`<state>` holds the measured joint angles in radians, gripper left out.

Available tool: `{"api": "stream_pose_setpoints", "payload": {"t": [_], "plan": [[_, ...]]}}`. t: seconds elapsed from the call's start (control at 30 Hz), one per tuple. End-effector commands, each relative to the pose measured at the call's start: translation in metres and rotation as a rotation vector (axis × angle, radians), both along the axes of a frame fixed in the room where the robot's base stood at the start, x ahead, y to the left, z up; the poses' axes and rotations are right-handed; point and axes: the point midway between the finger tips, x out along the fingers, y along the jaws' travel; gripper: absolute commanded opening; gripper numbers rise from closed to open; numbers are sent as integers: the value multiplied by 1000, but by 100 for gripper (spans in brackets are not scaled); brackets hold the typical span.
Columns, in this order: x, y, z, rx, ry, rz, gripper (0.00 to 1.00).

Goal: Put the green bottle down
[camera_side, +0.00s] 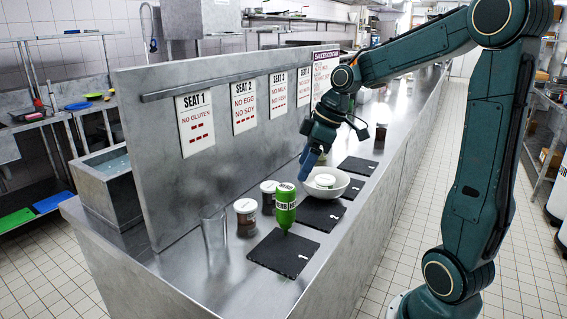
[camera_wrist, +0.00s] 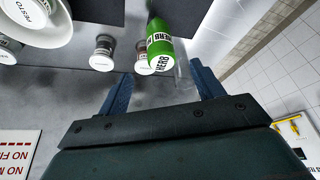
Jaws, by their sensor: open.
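The green bottle (camera_side: 285,208), labelled HERB, appears nozzle down at the back edge of the nearest black slate (camera_side: 284,256); whether it touches the slate is unclear. In the wrist view the bottle (camera_wrist: 160,50) shows its white HERB end towards me, beyond and between the finger tips. My gripper (camera_side: 309,163) is open and empty, apart from the bottle, and in the side view hangs by the white bowl (camera_side: 340,192). Both blue fingers show spread wide in the wrist view (camera_wrist: 163,88).
Two lidded jars (camera_side: 245,217) (camera_side: 269,195) and a clear glass (camera_side: 214,240) stand left of the bottle. The bowl holds a PESTO container (camera_wrist: 28,14). More slates (camera_side: 322,214) line the counter's front edge. A steel partition (camera_side: 165,200) with seat signs rises behind.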

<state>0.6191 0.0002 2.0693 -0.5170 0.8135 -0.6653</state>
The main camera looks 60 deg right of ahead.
Motion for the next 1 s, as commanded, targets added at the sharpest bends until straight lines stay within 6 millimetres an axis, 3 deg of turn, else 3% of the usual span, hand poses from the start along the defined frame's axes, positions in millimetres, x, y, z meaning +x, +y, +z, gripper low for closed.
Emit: {"api": "stream_pose_setpoints", "payload": {"t": [0.67,0.87,1.0], "plan": [[-2,3,2,-2,0,-4,67],[-12,23,11,-16,2,-37,67],[-28,47,19,-29,2,-89,67]]}}
